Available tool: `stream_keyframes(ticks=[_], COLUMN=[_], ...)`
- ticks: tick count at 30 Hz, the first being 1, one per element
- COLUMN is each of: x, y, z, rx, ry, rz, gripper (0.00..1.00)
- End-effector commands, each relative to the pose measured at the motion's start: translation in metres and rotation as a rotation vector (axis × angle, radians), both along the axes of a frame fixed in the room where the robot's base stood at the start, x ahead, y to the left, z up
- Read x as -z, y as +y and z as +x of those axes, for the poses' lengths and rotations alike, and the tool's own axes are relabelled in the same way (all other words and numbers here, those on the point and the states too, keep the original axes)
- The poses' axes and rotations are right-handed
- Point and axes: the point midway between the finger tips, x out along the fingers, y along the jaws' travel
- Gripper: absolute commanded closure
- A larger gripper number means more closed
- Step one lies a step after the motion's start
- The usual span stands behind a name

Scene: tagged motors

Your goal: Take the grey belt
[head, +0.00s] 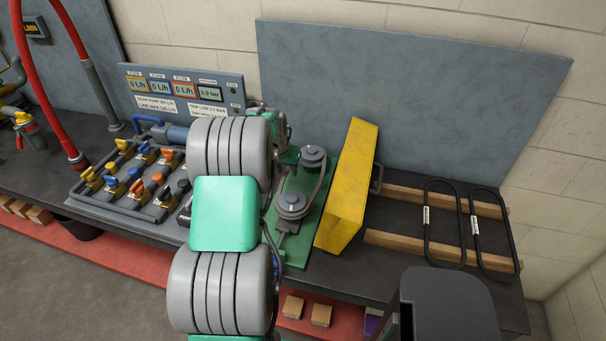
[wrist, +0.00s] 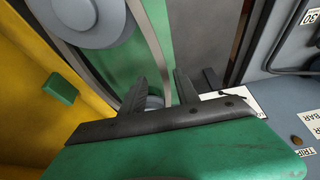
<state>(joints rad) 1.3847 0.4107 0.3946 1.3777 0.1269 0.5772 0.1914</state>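The grey belt (wrist: 158,50) runs around two grey pulleys on a green plate (head: 273,253); the upper pulley (head: 313,155) and lower pulley (head: 291,200) show in the head view. In the wrist view the belt passes down beside a large pulley (wrist: 85,18) and between the fingers of my gripper (wrist: 160,82). The two dark fingers stand apart, one on each side of the belt strand, with the gripper open. I cannot tell whether either finger touches the belt. In the head view my arm hides the fingers and part of the plate.
A yellow guard (head: 347,190) stands close beside the pulleys. Two black tagged belts (head: 428,240) (head: 509,240) lie on wooden rails (head: 398,243) at right. A valve block (head: 110,203) and gauge panel (head: 231,85) stand left. A grey board (head: 420,95) leans on the wall behind.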

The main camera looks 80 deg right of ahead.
Motion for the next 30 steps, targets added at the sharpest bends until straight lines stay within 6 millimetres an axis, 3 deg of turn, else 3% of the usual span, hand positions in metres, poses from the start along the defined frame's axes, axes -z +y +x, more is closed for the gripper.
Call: stream_keyframes(ticks=[3,9,22,30], x=[0.0096,0.0105,0.0100,0.0100], y=[-0.0039,-0.0040,-0.0038,-0.0037], z=[0.0000,0.0003,0.0005,0.0005], rx=[-0.001,-0.001,-0.001,-0.002], ry=[0.000,0.000,0.000,0.000], rz=[0.000,-0.001,-0.001,-0.001], gripper=[0.63,0.64,0.99,1.00])
